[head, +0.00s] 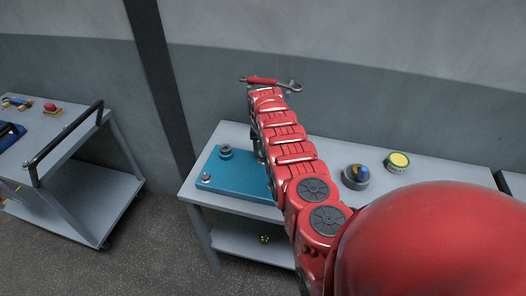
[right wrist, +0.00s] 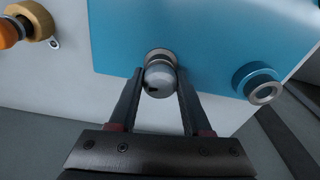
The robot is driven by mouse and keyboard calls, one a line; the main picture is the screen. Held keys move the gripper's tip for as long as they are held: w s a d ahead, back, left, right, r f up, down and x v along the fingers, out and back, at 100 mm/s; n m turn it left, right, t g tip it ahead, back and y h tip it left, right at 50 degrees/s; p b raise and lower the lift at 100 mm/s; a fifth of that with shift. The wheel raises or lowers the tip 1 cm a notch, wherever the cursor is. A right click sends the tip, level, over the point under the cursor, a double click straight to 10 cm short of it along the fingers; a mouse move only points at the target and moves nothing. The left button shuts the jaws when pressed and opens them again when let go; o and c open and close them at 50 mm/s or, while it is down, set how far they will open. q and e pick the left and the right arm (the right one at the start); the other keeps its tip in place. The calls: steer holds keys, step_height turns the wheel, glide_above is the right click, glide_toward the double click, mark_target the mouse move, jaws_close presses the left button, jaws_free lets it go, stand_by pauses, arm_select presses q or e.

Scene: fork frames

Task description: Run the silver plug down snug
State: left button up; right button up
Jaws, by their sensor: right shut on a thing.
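The silver plug (right wrist: 160,80) is a rounded metal knob in the right wrist view. My right gripper (right wrist: 160,88) is shut on it, one dark finger on each side. In the head view the block (head: 235,180) lies on the table's left part. My red right arm reaches over it and hides the plug and most of the gripper (head: 259,152). My left gripper is not in view.
A ring fitting (right wrist: 258,85) stands on the block; a small metal fitting (head: 206,177) sits at its front-left corner. A grey round holder (head: 355,179) and a green-and-yellow tin (head: 397,163) stand right. A cart (head: 75,145) stands left.

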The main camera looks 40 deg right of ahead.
steer(key=o, duration=0.7)
steer(key=shift+o, duration=0.2)
